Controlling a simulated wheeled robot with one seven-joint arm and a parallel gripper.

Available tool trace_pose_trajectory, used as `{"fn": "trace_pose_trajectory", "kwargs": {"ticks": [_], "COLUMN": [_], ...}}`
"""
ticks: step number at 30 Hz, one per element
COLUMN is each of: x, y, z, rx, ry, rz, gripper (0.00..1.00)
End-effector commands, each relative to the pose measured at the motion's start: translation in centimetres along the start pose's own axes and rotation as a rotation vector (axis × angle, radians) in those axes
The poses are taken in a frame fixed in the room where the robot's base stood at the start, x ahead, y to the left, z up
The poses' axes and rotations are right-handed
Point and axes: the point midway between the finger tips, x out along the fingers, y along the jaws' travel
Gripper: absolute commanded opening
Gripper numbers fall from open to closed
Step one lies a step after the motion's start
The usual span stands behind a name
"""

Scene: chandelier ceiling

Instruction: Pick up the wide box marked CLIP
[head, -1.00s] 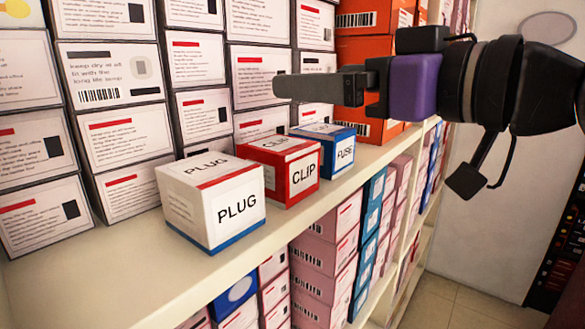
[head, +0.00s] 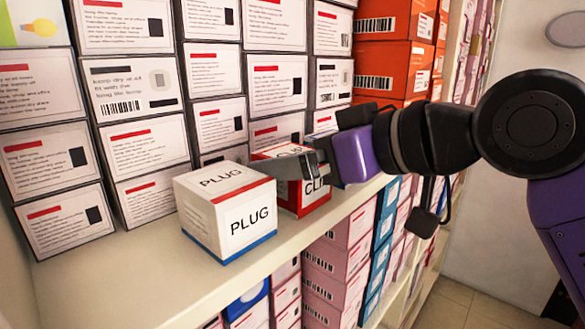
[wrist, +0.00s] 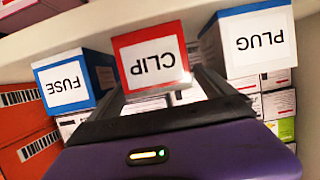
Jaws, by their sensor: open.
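The red and white box marked CLIP (head: 313,198) stands on the shelf, partly hidden behind my gripper (head: 298,166) in the head view. In the wrist view the picture is upside down, and the CLIP box (wrist: 152,58) faces my gripper in the middle. My gripper (wrist: 158,80) is open, with one finger toward each side of the CLIP box. I cannot tell whether the fingers touch it.
A white box marked PLUG (head: 228,210) stands left of CLIP in the head view. A blue box marked FUSE (wrist: 75,80) stands on the other side. Stacked white boxes (head: 150,150) fill the back; the shelf's front strip (head: 160,290) is bare.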

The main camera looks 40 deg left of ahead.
Motion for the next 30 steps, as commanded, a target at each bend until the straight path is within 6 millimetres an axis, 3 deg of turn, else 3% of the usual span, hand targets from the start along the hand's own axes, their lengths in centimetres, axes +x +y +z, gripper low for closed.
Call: {"fn": "trace_pose_trajectory", "kwargs": {"ticks": [10, 21, 30], "x": [1.02, 0.98, 0.89], "y": [-0.02, -0.01, 0.0], "z": [0.08, 0.07, -0.17], "rx": [0.0, 0.0, 0.0], "ry": [0.0, 0.0, 0.001], "rz": [0.0, 0.0, 0.001], "gripper": [0.94, 0.24, 0.24]}}
